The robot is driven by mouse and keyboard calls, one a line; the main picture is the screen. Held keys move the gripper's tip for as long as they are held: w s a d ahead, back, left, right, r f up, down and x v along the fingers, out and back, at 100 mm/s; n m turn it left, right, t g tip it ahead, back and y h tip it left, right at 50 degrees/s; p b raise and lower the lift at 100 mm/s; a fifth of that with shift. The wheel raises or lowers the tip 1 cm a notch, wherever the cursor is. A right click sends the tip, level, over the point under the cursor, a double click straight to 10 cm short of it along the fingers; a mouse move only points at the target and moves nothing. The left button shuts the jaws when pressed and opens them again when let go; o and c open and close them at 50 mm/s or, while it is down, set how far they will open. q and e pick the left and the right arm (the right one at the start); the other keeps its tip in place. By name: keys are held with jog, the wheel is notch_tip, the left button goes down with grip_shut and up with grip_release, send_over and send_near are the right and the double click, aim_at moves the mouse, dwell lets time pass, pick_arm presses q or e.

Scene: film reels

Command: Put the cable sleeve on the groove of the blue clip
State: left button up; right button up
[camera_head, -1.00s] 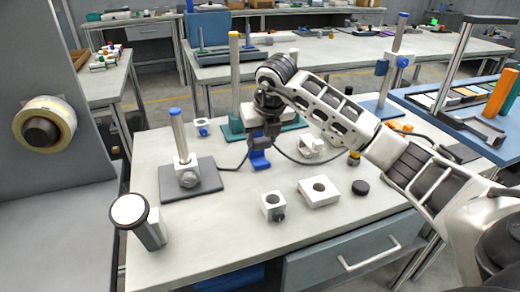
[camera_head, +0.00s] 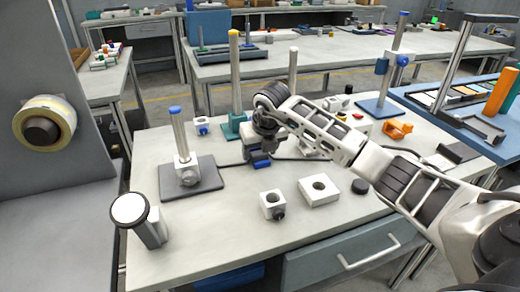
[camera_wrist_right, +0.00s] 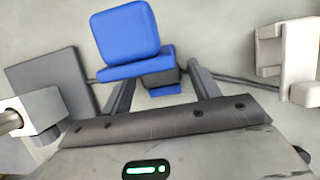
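The blue clip (camera_head: 258,165) stands on the table in the head view, partly hidden behind my right wrist. In the right wrist view the blue clip (camera_wrist_right: 127,32) shows large, above the dark grey cable sleeve (camera_wrist_right: 168,77). The sleeve lies against the clip; I cannot tell whether it is fully down in the groove. A dark cable (camera_wrist_right: 235,79) runs out on both sides. My right gripper (camera_wrist_right: 161,78) is open, its fingers on either side of the sleeve with gaps. It points down over the clip in the head view (camera_head: 262,146). My left gripper is not in view.
A post on a dark base (camera_head: 195,178) stands left of the clip. A yellow-topped post (camera_head: 235,80) stands behind.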

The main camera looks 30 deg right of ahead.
jog(key=shift+r, duration=0.2)
jog(key=v, duration=1.2)
jog(key=shift+f, duration=0.15)
